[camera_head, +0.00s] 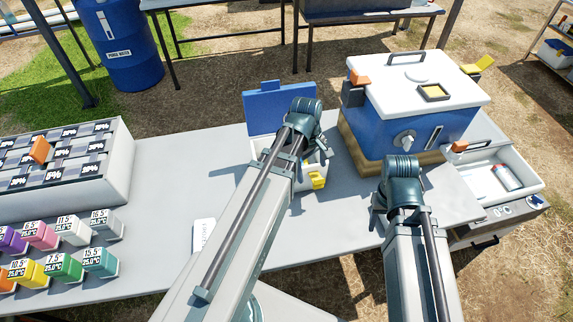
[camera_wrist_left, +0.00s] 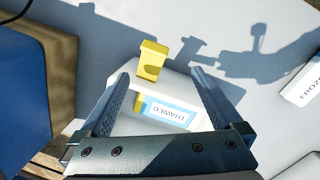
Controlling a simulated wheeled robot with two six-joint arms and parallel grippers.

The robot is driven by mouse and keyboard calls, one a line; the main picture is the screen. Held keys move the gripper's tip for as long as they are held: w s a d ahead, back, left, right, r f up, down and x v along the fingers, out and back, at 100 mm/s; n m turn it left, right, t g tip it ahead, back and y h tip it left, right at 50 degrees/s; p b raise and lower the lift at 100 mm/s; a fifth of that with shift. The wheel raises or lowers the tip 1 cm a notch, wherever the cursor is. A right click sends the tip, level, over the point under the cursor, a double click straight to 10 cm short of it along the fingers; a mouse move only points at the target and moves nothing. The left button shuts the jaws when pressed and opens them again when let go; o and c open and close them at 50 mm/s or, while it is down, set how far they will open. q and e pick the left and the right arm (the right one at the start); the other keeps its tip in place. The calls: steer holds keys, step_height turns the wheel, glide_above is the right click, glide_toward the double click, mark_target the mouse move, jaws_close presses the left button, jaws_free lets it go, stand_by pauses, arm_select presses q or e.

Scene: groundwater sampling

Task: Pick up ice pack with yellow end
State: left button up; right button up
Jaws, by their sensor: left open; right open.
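A yellow end (camera_wrist_left: 153,60) shows in the left wrist view, at the edge of a white body (camera_wrist_left: 120,124) with a label reading THAWED. I cannot tell how much of this is the ice pack. In the head view the yellow end (camera_head: 318,181) shows low beside a white box with an open blue lid (camera_head: 281,106). My left gripper (camera_wrist_left: 160,75) is open above the white body, its fingers spread on either side, and holds nothing visible. In the head view my left arm hides much of the box. My right gripper (camera_head: 401,180) is over the table's right part; its fingertips are hidden.
A big blue cooler (camera_head: 410,115) with a white lid stands right of the box on a wooden base. A white tray (camera_head: 515,157) holding a can is at the far right. Coloured blocks (camera_head: 64,268) and a labelled rack (camera_head: 122,150) fill the left.

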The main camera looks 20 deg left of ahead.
arm_select(q)
steer(key=w+a+r+n+t+h+p, duration=0.1)
steer(key=w+a+n, duration=0.1)
steer(key=a+n, duration=0.5)
steer(key=w+a+r+n+t, duration=0.1)
steer(key=w+a+r+n, duration=0.1)
steer(key=a+n, duration=0.45)
steer(key=shift+m, duration=0.25)
steer(key=b+x, duration=0.8)
steer(key=x, duration=0.1)
steer(key=shift+a+f, duration=0.15)
steer(key=b+x, duration=0.5)
steer(key=shift+s+a+f, duration=0.15)
steer(key=shift+s+f, duration=0.1)
steer(key=shift+r, duration=0.1)
steer(key=shift+c, duration=0.2)
steer(key=c, duration=1.4)
